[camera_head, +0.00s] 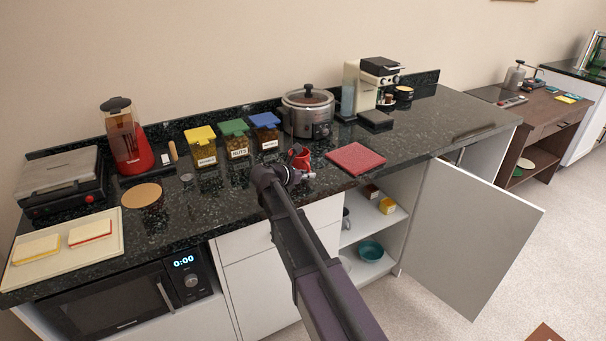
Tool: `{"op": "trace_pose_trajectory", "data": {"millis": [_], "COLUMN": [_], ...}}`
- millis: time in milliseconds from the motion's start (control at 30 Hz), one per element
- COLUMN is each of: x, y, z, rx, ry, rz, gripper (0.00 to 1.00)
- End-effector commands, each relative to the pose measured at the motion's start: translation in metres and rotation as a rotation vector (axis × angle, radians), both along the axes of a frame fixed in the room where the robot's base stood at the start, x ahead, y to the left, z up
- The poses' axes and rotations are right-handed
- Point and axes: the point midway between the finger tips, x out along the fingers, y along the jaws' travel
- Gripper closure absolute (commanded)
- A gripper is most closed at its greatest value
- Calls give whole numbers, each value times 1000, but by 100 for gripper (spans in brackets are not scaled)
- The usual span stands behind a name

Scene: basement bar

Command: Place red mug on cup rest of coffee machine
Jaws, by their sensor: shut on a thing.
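The red mug (301,156) is small in view near the front middle of the dark counter, at the end of my arm. My gripper (297,172) is shut on it; the fingers and part of the mug are hard to make out. I cannot tell whether the mug touches the counter. The cream and black coffee machine (377,84) stands at the back right of the counter, to the right of the slow cooker.
A slow cooker (307,112) stands behind the mug. A red mat (356,159) lies to its right, and lidded jars (235,143) stand to its left. A cabinet door (465,235) hangs open below.

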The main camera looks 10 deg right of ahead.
Motion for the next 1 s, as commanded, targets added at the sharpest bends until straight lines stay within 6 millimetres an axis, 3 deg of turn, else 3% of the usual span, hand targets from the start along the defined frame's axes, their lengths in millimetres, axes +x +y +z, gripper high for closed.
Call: {"op": "trace_pose_trajectory", "data": {"millis": [567, 1000], "x": [0, -103], "y": [0, -20], "z": [40, 44], "rx": [-1, -1], "ry": [0, 0], "rz": [0, 0], "gripper": [100, 100]}}
